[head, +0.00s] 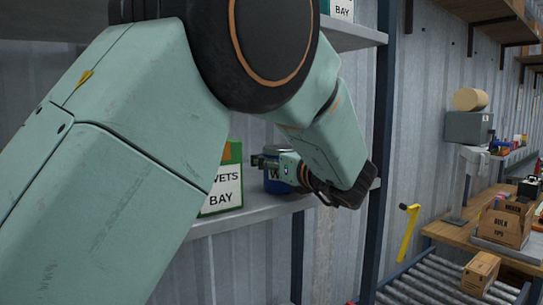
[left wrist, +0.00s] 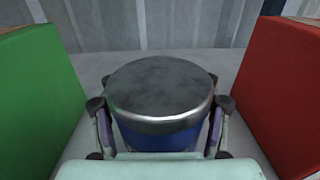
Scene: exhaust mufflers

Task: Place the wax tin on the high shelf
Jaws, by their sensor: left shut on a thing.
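The wax tin is a blue round can with a dark grey metal lid. In the head view the wax tin (head: 274,184) shows partly, with a white letter on its side, just over the lower shelf (head: 258,212). My left gripper (head: 270,162) reaches in from the right and is shut on the tin. In the left wrist view the tin (left wrist: 160,92) is upright, with a finger of my left gripper (left wrist: 158,128) on each side. I cannot tell whether its base touches the shelf. An upper shelf (head: 355,36) is above. My right gripper is not in view.
A green box (head: 226,180) labelled "VETS BAY" stands left of the tin; it is also in the left wrist view (left wrist: 38,95). A red box (left wrist: 285,95) stands right of it. A dark shelf post (head: 380,110) is close to my arm. A roller conveyor (head: 410,285) lies lower right.

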